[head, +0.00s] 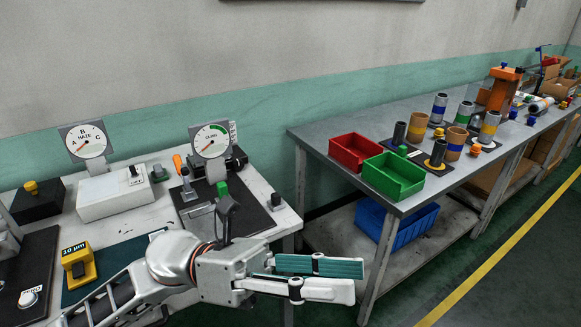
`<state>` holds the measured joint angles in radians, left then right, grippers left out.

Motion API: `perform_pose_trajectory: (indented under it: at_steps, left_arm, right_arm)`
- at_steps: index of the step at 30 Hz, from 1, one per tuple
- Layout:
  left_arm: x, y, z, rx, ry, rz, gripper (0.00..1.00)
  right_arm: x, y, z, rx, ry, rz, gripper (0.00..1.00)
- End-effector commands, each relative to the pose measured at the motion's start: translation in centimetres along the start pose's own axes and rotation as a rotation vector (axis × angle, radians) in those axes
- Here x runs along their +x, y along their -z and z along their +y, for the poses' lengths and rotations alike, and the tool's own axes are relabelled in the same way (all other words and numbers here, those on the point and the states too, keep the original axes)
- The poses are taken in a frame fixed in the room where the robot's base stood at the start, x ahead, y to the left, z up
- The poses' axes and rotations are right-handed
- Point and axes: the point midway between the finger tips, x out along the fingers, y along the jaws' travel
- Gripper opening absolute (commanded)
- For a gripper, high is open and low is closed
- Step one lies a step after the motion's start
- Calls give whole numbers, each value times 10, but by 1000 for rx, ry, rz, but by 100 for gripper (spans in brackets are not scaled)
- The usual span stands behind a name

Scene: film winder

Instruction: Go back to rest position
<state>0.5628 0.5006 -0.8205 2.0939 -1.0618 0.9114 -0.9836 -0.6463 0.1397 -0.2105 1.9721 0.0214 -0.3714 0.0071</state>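My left gripper (355,280) is at the bottom centre of the head view, its arm coming in from the lower left. Its two fingers point right, over the floor in front of the gap between the two benches. The fingers are apart, with a teal pad showing on the far one, and nothing is between them. My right gripper is not in the view.
The left bench (130,228) carries two dial gauges (88,141) (211,141), a white box (114,195) and a yellow device (78,265). The right bench (330,133) holds a red bin (353,150), a green bin (394,176) and several rolls. A blue crate (400,232) sits below.

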Motion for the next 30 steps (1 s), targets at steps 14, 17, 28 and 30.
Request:
perform_pose_trajectory:
  at_steps: [14, 17, 28, 30]
  left_arm:
    - [-164, 13, 145, -989, -247, -1074, 35]
    - [-212, 59, 168, -1181, -293, -1288, 35]
    - [-333, 275, 167, -1712, -428, -1977, 35]
    - [-344, 310, 156, -1777, -446, -2079, 35]
  right_arm:
    - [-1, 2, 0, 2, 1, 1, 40]
    - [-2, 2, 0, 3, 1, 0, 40]
    - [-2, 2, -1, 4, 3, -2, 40]
    - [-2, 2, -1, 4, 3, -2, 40]
